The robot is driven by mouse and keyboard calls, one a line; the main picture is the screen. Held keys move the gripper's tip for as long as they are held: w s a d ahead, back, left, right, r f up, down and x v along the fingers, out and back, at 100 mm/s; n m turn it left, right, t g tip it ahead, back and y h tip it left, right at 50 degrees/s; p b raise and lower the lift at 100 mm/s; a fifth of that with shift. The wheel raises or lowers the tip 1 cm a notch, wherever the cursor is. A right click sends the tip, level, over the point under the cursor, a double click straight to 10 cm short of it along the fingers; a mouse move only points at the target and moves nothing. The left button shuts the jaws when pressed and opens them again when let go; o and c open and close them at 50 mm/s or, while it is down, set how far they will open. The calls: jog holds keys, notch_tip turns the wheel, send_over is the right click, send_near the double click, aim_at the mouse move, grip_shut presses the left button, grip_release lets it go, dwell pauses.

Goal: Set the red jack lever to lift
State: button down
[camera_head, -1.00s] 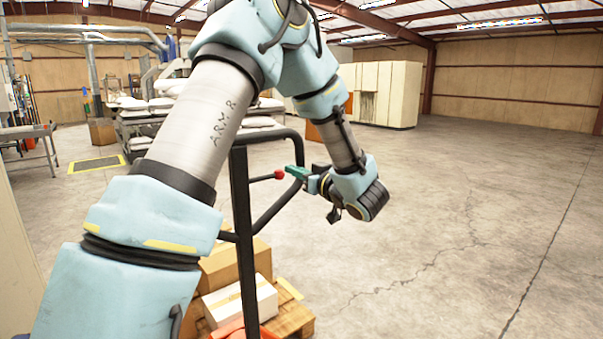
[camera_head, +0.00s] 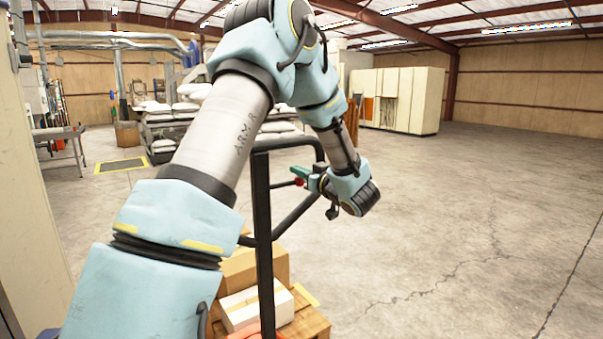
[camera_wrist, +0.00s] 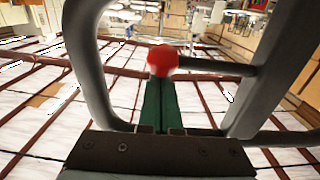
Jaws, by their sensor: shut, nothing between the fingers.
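The lever's red knob (camera_head: 299,182) sits on a thin dark rod inside the black handle frame (camera_head: 263,230) of the jack. In the wrist view, the red knob (camera_wrist: 162,60) is straight ahead at the tips of my green fingers, with its rod running right to the frame bar. My gripper (camera_head: 297,171) is shut with nothing between its fingers. It also shows in the wrist view (camera_wrist: 161,80). The fingertips are at the knob and overlap it in view; I cannot tell whether they touch. No lever position marks are readable.
The frame's bars (camera_wrist: 88,65) stand on both sides of my fingers. Cardboard boxes (camera_head: 268,264) and a white box (camera_head: 245,303) rest on a wooden pallet (camera_head: 312,322) below. White sacks (camera_head: 185,107) are stacked behind. Open concrete floor lies to the right.

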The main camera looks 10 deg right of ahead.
jog(key=shift+f, duration=0.15)
dwell(0.3)
jog(key=shift+f+b, duration=0.9)
jog(key=shift+f, duration=0.2)
jog(key=shift+r+p, duration=1.15)
jog(key=shift+r, duration=0.65)
jog(key=b+v, duration=0.1)
jog(key=v, duration=1.2)
jog(key=shift+w, duration=0.15)
